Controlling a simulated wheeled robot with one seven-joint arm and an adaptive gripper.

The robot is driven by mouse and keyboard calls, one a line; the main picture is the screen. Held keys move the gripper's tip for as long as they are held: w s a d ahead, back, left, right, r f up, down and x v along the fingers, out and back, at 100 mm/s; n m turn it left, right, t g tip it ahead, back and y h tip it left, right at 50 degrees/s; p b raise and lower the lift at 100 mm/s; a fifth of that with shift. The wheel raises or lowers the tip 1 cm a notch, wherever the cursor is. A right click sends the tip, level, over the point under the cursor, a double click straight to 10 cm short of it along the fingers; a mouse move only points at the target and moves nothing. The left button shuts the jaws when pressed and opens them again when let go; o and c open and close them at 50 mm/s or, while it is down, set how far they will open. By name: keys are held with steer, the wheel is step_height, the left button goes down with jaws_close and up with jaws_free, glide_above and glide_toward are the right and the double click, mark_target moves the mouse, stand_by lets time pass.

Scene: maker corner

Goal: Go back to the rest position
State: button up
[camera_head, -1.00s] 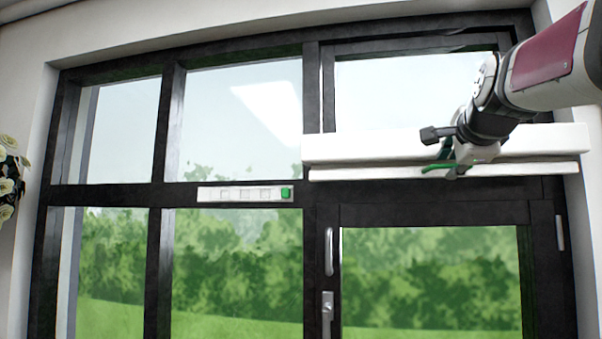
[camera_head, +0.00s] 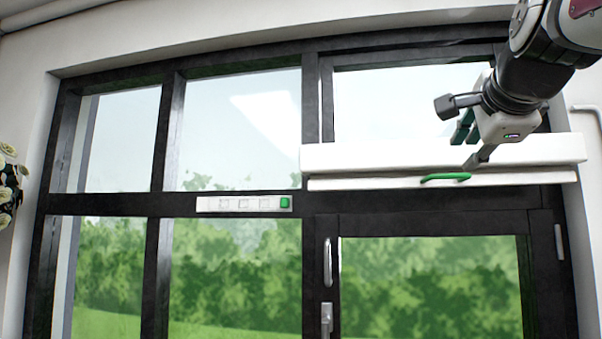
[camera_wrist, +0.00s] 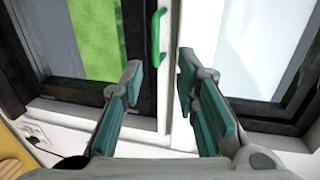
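A green handle (camera_head: 445,177) is fixed to the narrow lower strip (camera_head: 350,184) of a long white box (camera_head: 390,157) mounted across the top of the window door. My gripper (camera_head: 470,145) is in front of the box at the upper right, just right of the handle in the head view. In the wrist view my gripper (camera_wrist: 160,78) is open, with its two teal-padded fingers apart and nothing between them. The green handle (camera_wrist: 156,40) shows beyond the fingertips, and the gripper is clear of it.
A dark-framed window wall fills the head view. A white strip (camera_head: 238,204) with a green button (camera_head: 285,202) sits on the crossbar to the left. Door handles (camera_head: 327,262) stand below the box. White flowers (camera_head: 8,180) are at the left edge. The room left of my arm looks clear.

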steer(key=shift+s+a, duration=0.15)
steer(key=shift+s, duration=0.35)
